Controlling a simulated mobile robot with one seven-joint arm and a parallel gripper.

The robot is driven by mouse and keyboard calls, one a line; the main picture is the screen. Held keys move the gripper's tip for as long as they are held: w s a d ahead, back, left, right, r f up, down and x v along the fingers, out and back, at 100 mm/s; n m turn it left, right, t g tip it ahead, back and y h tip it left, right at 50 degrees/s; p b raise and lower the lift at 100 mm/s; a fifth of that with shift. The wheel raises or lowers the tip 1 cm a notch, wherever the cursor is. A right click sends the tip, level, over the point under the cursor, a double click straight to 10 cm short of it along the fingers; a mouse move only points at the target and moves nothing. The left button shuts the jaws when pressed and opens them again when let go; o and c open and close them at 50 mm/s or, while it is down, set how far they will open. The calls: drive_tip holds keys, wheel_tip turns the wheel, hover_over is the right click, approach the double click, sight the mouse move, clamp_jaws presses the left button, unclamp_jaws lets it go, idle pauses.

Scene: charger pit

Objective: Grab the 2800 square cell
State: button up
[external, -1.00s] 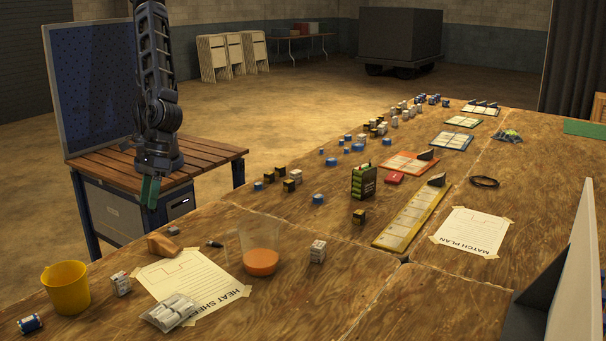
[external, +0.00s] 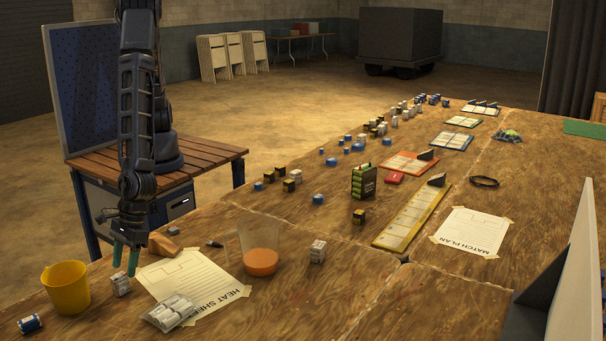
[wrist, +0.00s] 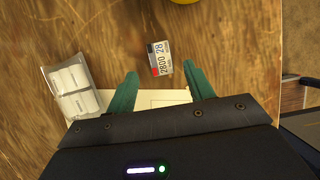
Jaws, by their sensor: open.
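The square cell marked 2800 (wrist: 160,58) lies on the wooden table, white with a dark band and a small red patch. In the external view a small white block cell (external: 121,284) stands just right of the yellow bucket; it appears to be the same one. My gripper (external: 126,262) is open above and slightly behind this cell, its green fingers pointing down. In the wrist view my gripper (wrist: 161,78) has its fingers on either side of the gap, with the cell centred just ahead of the fingertips. Nothing is held.
The yellow bucket (external: 66,288) stands close left of the cell.

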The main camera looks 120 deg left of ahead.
sight(121, 274)
drive_tip(key=shift+x, duration=2.85)
drive_tip(key=shift+s+d+r, duration=0.1)
drive_tip(key=shift+s+d, duration=0.1)
drive_tip(key=c, duration=1.1)
drive_tip(key=shift+c, duration=0.2)
drive_tip(key=shift+r, duration=0.1)
